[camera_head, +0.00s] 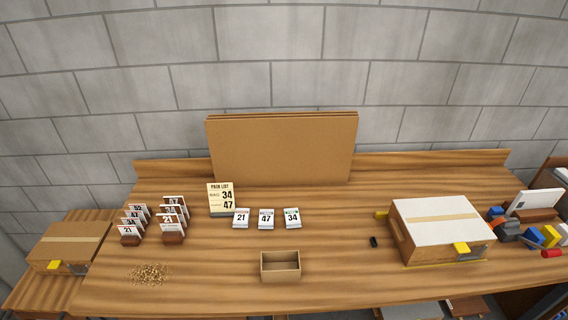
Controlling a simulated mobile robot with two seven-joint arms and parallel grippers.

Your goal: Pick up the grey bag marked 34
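A small whitish-grey packet marked 34 (292,217) is the rightmost of a row of three, in front of the large brown board. To its left are a packet marked 47 (266,219) and a packet marked 21 (241,217). A cream pack list (221,198) behind the row reads 34 and 47. On the left, two brown racks hold numbered white packets; a 34 shows among them in the left rack (133,223) and seemingly in the right rack (172,214), partly overlapped. Neither of my grippers is in view.
An open empty cardboard box (280,266) stands at the front middle. A large white-topped box (440,230) is on the right, with a small black object (374,242) beside it. Tan bits (149,274) lie front left. The brown board (282,150) stands behind. Wood around the packets is clear.

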